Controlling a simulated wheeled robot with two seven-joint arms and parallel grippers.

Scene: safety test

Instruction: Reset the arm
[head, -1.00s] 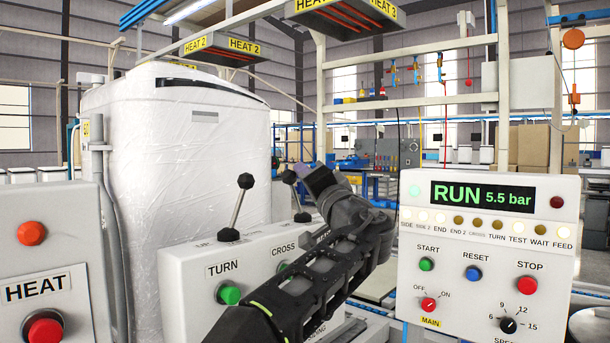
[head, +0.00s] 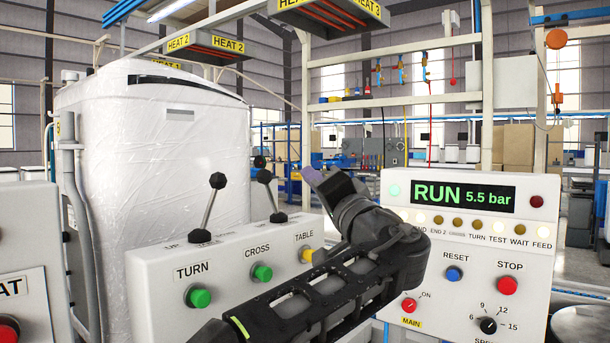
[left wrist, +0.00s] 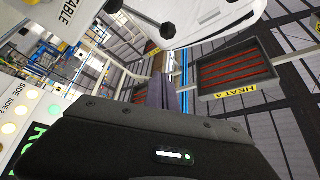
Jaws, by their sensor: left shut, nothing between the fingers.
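My left arm reaches in from the bottom of the head view, in front of the panels. Its gripper (head: 309,176) is shut and empty, held up in the air left of the RUN panel (head: 430,328). The shut fingers also show in the left wrist view (left wrist: 163,92). The RUN panel's display (head: 459,195) reads RUN 5.5 bar. Its blue RESET button (head: 454,274) and red STOP button (head: 508,285) are in plain sight. My forearm hides the panel's left part, where START sits. My right gripper is in neither view.
A grey box (head: 150,270) with TURN, CROSS and TABLE buttons and black-knobbed levers (head: 210,205) stands close behind my forearm. A HEAT box (head: 25,240) is at the left edge. A wrapped white bulk (head: 170,150) stands behind. A heater labelled HEAT 4 (left wrist: 235,72) shows in the left wrist view.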

